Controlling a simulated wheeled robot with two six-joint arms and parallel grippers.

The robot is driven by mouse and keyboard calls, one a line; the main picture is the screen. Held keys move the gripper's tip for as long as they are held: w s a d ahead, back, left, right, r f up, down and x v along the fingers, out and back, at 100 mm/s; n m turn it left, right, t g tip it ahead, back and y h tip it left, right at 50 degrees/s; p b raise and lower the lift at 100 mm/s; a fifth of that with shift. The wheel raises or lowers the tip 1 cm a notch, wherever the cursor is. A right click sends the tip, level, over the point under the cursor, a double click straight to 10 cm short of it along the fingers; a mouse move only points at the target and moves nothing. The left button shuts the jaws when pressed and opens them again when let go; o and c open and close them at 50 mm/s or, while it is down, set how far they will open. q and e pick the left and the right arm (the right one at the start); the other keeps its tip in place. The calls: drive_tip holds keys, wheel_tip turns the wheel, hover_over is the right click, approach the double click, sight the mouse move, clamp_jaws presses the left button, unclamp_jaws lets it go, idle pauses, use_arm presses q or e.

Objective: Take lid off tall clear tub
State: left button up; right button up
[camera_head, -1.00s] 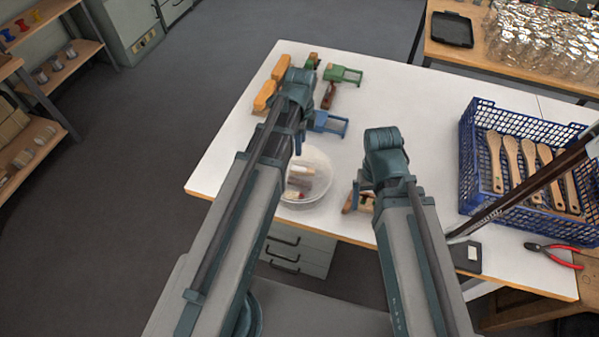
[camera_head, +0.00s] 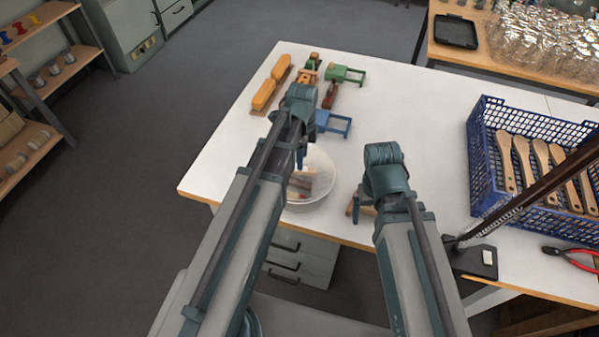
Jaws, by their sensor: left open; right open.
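The clear tub (camera_head: 318,181) stands near the table's front edge, with several brownish and reddish pieces inside. A pale round rim shows at its top; I cannot tell whether a lid lies on it. My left gripper (camera_head: 300,157) is open over the tub's back left rim, its arm covering the tub's left side. I cannot tell whether it touches the tub. My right gripper (camera_head: 361,207) is open to the right of the tub, apart from it, low near the table beside a small wooden piece (camera_head: 350,208) that is partly hidden.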

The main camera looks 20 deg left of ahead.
use_arm(q)
wheel_tip(320, 180, down, 4)
drive_tip(key=b, duration=0.3)
drive_tip(key=shift+d+r, duration=0.1)
drive_tip(key=shift+r, duration=0.1)
clamp_jaws()
